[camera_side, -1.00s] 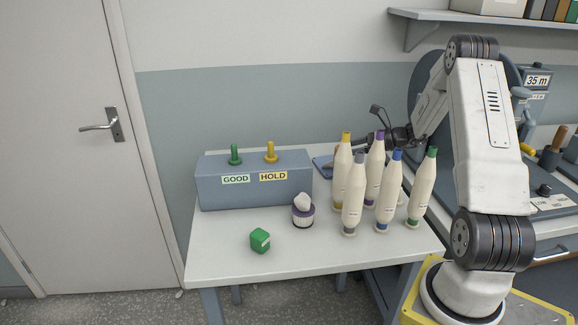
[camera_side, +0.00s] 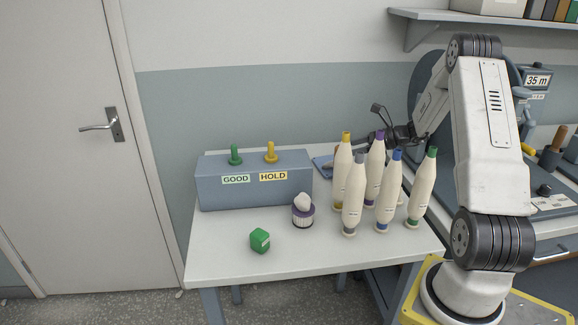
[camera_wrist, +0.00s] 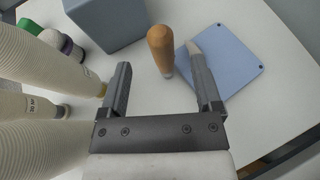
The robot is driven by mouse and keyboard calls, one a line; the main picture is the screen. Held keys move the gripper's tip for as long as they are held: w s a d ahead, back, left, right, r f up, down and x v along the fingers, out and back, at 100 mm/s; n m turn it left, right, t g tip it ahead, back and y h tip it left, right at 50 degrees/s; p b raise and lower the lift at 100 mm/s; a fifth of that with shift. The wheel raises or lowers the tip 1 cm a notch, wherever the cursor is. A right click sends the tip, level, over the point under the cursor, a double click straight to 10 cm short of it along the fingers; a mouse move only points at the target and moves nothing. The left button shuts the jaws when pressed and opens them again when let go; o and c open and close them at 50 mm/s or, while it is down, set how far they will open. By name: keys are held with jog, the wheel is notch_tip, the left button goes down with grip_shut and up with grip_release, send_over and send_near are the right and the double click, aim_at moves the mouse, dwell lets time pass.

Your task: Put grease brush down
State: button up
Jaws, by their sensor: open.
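The grease brush shows in the wrist view as a wooden handle (camera_wrist: 160,46) with a short grey end, between and ahead of my fingers. My gripper (camera_wrist: 158,62) is open, with a clear gap between each finger and the handle. A pale tip (camera_wrist: 193,47) shows by the right finger, over the blue pad; I cannot tell whether it belongs to the brush. The blue pad (camera_wrist: 232,62) lies flat on the table, and it also shows in the side view (camera_side: 322,163). In the side view my gripper (camera_side: 372,139) is partly hidden behind the bobbins.
Several cream bobbins with coloured tips (camera_side: 353,195) stand close in front of my gripper. A blue-grey box (camera_side: 225,194) marked GOOD and HOLD stands to the left.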

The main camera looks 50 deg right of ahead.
jog(key=shift+w+a+f+g+h, duration=0.25)
jog(key=shift+w+a+f+g, duration=0.15)
jog(key=shift+w+f+g, duration=0.45)
jog(key=shift+w+a+f+g+h, duration=0.3)
jog(key=shift+w+a+f+g, duration=0.15)
jog(key=shift+w, duration=0.75)
jog(key=shift+w+a+f+g+h, duration=0.25)
jog(key=shift+w+a+f+g, duration=0.15)
jog(key=shift+w+f+g, duration=0.45)
jog(key=shift+w+r+t, duration=0.15)
jog(key=shift+r+t, duration=0.1)
jog(key=shift+r, duration=0.05)
grip_shut()
